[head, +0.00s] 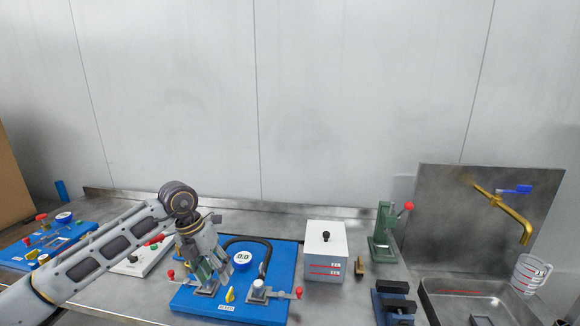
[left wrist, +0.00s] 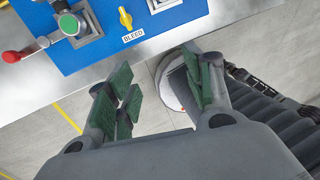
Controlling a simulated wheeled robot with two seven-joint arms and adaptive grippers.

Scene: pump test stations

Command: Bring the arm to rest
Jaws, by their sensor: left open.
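My left arm reaches in from the left in the head view and bends down at the wrist. My left gripper (head: 212,275) points down over the left part of the blue pump board (head: 245,306), hiding some of it. In the left wrist view the gripper (left wrist: 163,90) is open, its green-padded fingers apart with nothing between them. There the fingers show against the floor, beyond the bench edge, and the blue board (left wrist: 98,52) lies at the top. My right gripper is not in view.
The board bears a yellow BLEED knob (head: 230,295), a round gauge (head: 242,258) and red-tipped levers. A white box (head: 326,262), a green press (head: 384,235) and a sink (head: 470,285) stand to the right. Another blue board (head: 20,258) is at the left.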

